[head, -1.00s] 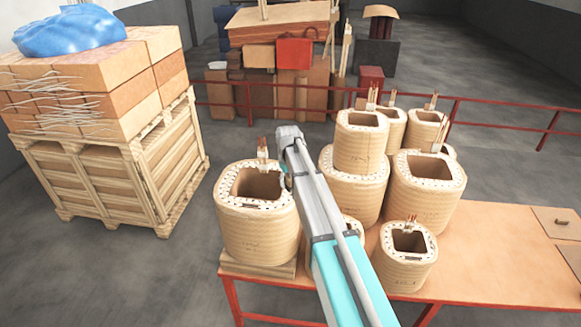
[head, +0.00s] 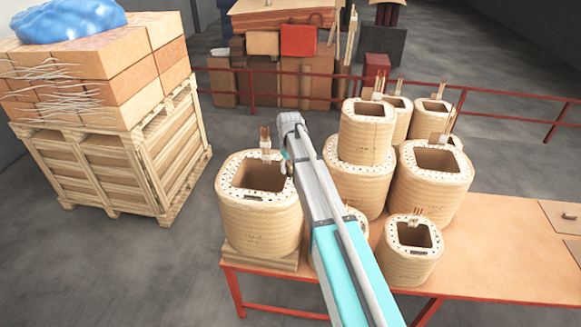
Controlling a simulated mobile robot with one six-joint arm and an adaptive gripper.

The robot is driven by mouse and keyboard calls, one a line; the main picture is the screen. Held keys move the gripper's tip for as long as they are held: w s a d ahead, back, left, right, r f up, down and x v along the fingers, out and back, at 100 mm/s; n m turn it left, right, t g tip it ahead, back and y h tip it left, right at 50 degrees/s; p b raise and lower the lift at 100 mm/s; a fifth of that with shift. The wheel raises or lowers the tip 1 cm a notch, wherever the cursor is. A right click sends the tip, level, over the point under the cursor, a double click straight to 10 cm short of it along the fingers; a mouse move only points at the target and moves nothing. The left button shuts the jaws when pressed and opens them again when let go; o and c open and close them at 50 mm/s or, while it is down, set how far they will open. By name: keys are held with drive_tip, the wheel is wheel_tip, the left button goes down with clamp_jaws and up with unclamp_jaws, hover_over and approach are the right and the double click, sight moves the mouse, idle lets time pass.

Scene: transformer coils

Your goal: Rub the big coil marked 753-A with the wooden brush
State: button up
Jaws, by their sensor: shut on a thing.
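A big tan coil (head: 259,222) stands upright at the left end of the orange table, on a low wooden base (head: 262,258). It has an open top with a pale dotted rim and copper leads at the back. Faint writing on its front is too small to read, so I cannot tell whether it says 753-A. My arm reaches from the bottom to this coil's right rim. A small teal part of my wrist shows there, but my gripper is hidden behind my arm. The wooden brush is not visible.
Several other coils stand close on the right, including a stacked one (head: 367,135), a large one (head: 428,190) and a small front one (head: 407,262). A loaded pallet (head: 110,175) stands left. A red railing (head: 510,115) runs behind.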

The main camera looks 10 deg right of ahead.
sight(290, 186)
drive_tip(key=shift+d+f+b, duration=0.1)
drive_tip(key=shift+f+b, duration=3.1)
drive_tip(key=shift+f, duration=0.3)
drive_tip(key=shift+s+d+r, duration=0.1)
drive_tip(key=shift+s+d, duration=0.15)
drive_tip(key=shift+d, duration=0.3)
drive_tip(key=shift+s+d+r, duration=0.1)
drive_tip(key=shift+s+d, duration=0.1)
drive_tip(key=shift+d, duration=0.3)
drive_tip(key=shift+s+d, duration=0.1)
drive_tip(key=shift+d, duration=0.5)
drive_tip(key=shift+w+a+f, duration=0.1)
drive_tip(key=shift+w+a, duration=0.1)
drive_tip(key=shift+a, duration=0.25)
drive_tip(key=shift+w+a, duration=0.15)
drive_tip(key=shift+a, duration=0.3)
drive_tip(key=shift+w+a, duration=0.1)
drive_tip(key=shift+a, duration=0.5)
drive_tip(key=shift+w+a+r+p, duration=0.1)
drive_tip(key=shift+a+r+p, duration=0.05)
drive_tip(key=shift+r+p, duration=0.4)
drive_tip(key=shift+w+a+r+p, duration=0.1)
drive_tip(key=shift+r+p, duration=0.3)
drive_tip(key=shift+p, duration=0.2)
drive_tip(key=shift+s+r+p, duration=0.15)
drive_tip(key=shift+r+p, duration=0.6)
drive_tip(key=shift+r, duration=0.15)
wheel_tip(290, 186, up, 4)
drive_tip(key=p, duration=0.4)
drive_tip(key=shift+f, duration=0.2)
